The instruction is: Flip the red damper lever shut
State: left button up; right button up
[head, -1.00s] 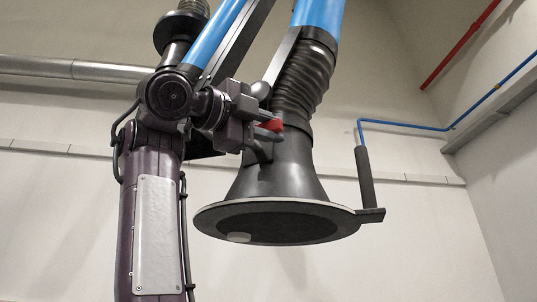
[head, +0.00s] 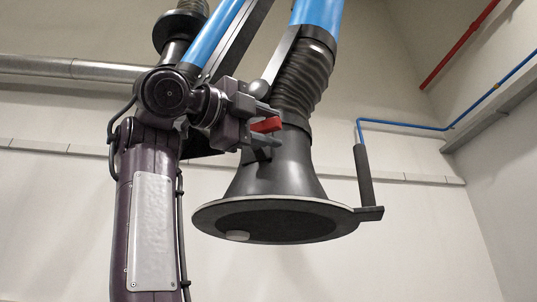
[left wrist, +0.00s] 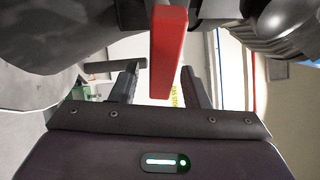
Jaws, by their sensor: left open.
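In the left wrist view the red lever (left wrist: 168,50) hangs down from the top between the two spread fingers of my left gripper (left wrist: 160,82). A gap shows on each side, so the fingers do not visibly press on it. My right gripper is in neither view.
The hood's wide round rim (head: 205,213) spreads below the gripper, with a dark upright handle (head: 363,175) at its right. A ribbed hose (head: 303,80) and blue tubes (head: 318,12) rise above. Open air lies right of the hood.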

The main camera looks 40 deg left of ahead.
pick_arm(q)
jog(key=b+v, duration=0.3)
jog(key=v, duration=0.4)
jog(key=shift+s, duration=0.15)
jog(key=shift+f, duration=0.1)
jog(key=shift+a, duration=0.1)
